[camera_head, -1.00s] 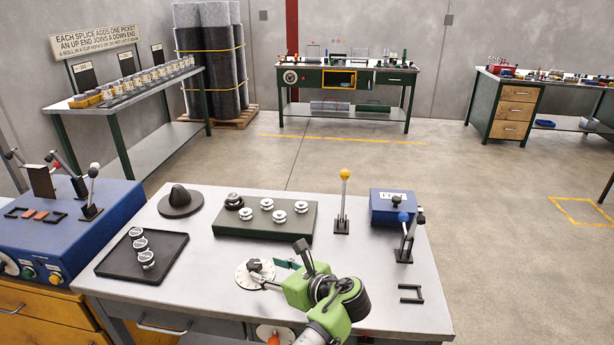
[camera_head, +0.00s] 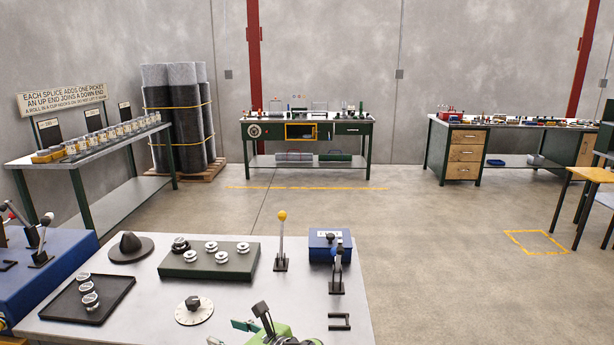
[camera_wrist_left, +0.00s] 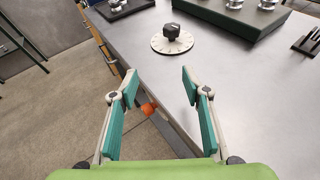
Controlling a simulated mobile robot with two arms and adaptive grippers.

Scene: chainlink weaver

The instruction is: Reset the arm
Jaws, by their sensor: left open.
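My left gripper (camera_head: 250,318) shows at the bottom of the head view, partly cut off by the frame, with its green body and a teal finger pad near the table's front. In the left wrist view its two teal-padded fingers (camera_wrist_left: 159,88) stand wide apart with nothing between the pads. The white dial with a black knob (camera_head: 194,316) lies on the grey table ahead of the gripper. It also shows in the left wrist view (camera_wrist_left: 172,48), beyond the fingertips and apart from them. My right gripper is in neither view.
On the table (camera_head: 230,290) stand a black tray (camera_head: 112,308) with small rollers, a green block (camera_head: 178,271) with several metal rollers, a yellow-knobbed lever (camera_head: 281,240) and a blue box (camera_head: 322,256). An orange knob (camera_wrist_left: 149,108) shows by the table's front edge.

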